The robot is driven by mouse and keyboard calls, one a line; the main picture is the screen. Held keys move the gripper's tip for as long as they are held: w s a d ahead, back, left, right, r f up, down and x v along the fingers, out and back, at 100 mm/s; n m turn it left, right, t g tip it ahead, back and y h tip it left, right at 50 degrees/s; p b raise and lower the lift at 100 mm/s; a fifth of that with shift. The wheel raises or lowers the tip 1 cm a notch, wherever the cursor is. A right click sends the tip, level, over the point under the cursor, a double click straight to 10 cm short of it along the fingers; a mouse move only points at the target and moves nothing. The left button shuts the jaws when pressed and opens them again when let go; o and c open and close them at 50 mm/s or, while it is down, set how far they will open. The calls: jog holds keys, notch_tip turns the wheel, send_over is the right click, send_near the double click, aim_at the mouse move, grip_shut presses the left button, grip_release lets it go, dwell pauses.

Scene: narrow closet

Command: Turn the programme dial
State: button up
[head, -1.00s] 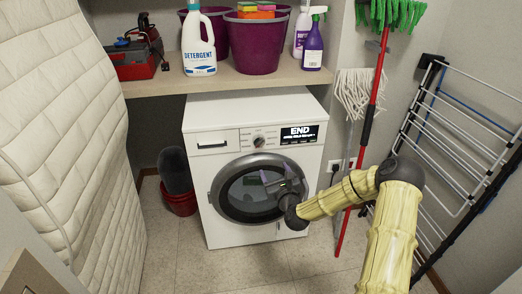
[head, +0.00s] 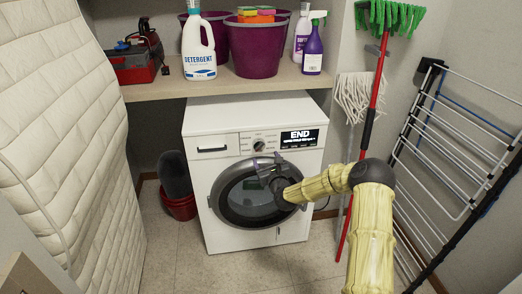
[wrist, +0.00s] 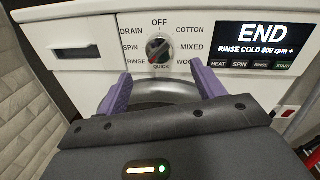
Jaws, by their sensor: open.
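The programme dial (head: 259,145) is a small round knob on the upper front panel of the white washing machine (head: 225,230). My gripper (head: 270,165) is in front of the door top, just below the dial. In the wrist view its two purple fingers (wrist: 160,74) are apart, below and either side of the dial, with nothing between them. The fingers appear not to touch the dial.
The display (wrist: 262,42) right of the dial reads END and RINSE COLD 800 rpm. A detergent drawer (wrist: 77,52) is at left. The round door (head: 245,215) looks shut. A shelf (head: 170,91) with bottles and buckets hangs above. A mop and drying rack (head: 450,150) stand right.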

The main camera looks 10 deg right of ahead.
aim_at(260, 147)
jog(key=w, duration=0.5)
jog(key=w+a, duration=0.1)
jog(key=w, duration=0.2)
jog(key=shift+b, duration=0.35)
jog(key=c, duration=1)
